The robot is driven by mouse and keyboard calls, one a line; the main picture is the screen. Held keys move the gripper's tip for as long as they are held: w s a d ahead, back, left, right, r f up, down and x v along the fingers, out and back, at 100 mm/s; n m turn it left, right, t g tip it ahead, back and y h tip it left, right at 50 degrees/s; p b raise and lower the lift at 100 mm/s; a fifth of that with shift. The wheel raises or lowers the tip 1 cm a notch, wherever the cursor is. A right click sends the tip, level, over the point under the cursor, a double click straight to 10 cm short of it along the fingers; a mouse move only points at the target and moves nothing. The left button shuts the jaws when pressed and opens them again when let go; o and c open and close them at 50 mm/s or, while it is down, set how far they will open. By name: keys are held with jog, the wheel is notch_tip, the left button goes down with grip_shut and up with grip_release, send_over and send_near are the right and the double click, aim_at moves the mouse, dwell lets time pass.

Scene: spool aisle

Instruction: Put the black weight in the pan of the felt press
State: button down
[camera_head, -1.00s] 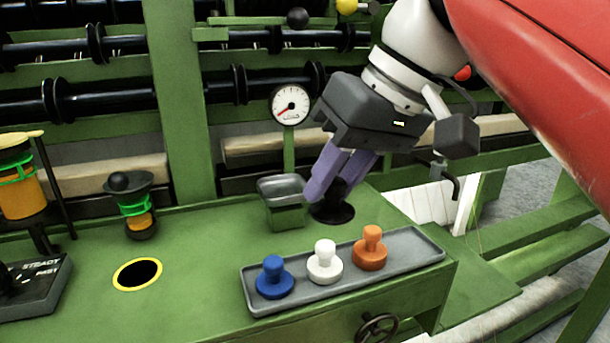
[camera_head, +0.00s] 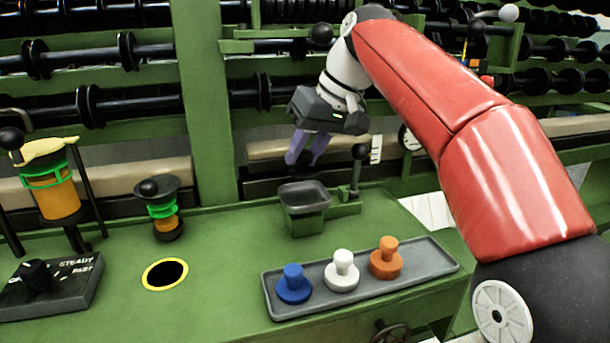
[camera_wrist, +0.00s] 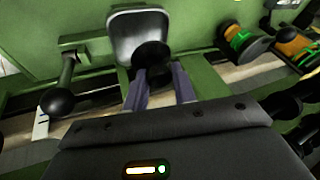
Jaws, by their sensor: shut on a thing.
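My gripper (camera_head: 305,158) is shut on the black weight (camera_wrist: 152,57), which shows in the wrist view as a dark round disc between the purple fingers. The weight is hard to make out in the head view, against the dark background. The felt press has a grey square pan (camera_head: 304,211) on a green stand, and the pan looks empty in the head view. My gripper is above and behind the pan there. In the wrist view the weight overlaps the near edge of the pan (camera_wrist: 124,22); the height gap cannot be told.
A lever with a black knob (camera_head: 360,152) stands right of the pan, close to my gripper. A grey tray (camera_head: 420,272) holds blue, white and orange weights. A yellow-rimmed hole (camera_head: 165,274) and a black-and-green holder (camera_head: 160,208) are on the left.

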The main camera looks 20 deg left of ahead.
aim_at(309, 170)
notch_tip(309, 170, down, 4)
jog(key=shift+f+b, duration=0.1)
jog(key=shift+b, duration=0.6)
jog(key=shift+w+a+f, duration=0.1)
jog(key=shift+w+f, duration=0.1)
jog(key=shift+f, duration=0.25)
jog(key=shift+f, duration=0.15)
jog(key=c, duration=1.1)
grip_release()
jog(key=p+v, duration=0.3)
jog(key=v, duration=0.9)
